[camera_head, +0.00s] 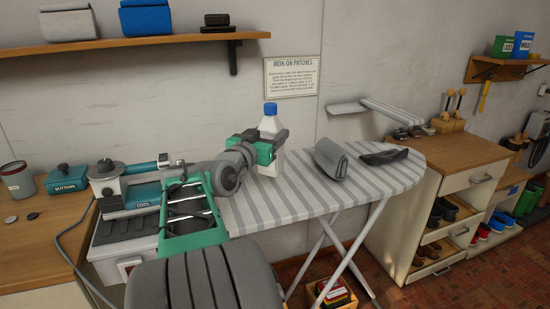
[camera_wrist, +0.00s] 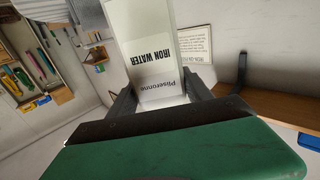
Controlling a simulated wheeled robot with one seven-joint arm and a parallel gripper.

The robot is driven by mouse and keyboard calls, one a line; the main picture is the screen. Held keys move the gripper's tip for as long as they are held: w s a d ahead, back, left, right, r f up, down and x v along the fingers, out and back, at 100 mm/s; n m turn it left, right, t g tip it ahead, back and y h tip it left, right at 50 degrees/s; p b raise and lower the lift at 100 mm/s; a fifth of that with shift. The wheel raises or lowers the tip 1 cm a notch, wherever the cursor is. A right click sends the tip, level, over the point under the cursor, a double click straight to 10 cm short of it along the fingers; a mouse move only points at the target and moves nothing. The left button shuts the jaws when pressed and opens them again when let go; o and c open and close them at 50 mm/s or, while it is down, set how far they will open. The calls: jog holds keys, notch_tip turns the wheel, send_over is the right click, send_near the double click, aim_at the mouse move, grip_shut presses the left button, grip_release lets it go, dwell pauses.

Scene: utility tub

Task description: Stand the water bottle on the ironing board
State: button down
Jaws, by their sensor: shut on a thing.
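The water bottle (camera_head: 270,160) is white with a blue cap and stands upright over the striped ironing board (camera_head: 290,200). My gripper (camera_head: 272,150) is shut on the bottle's upper body from the left. In the wrist view the bottle's label (camera_wrist: 153,65) reads "IRON WATER" between the two fingers (camera_wrist: 160,100). The bottle's base looks at or just above the board; I cannot tell if it touches.
A wall shelf (camera_head: 130,44) holds boxes at upper left. A cabinet (camera_head: 462,180) stands at right. The board's front middle is clear.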

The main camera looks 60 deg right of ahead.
jog(key=w+d+f+b, duration=0.1)
jog(key=d+f, duration=0.3)
jog(key=f, duration=0.5)
jog(key=shift+w, duration=0.3)
jog(key=shift+c, duration=2.2)
grip_release()
jog(key=shift+r, duration=0.1)
jog(key=a, duration=1.2)
jog(key=shift+r, duration=0.1)
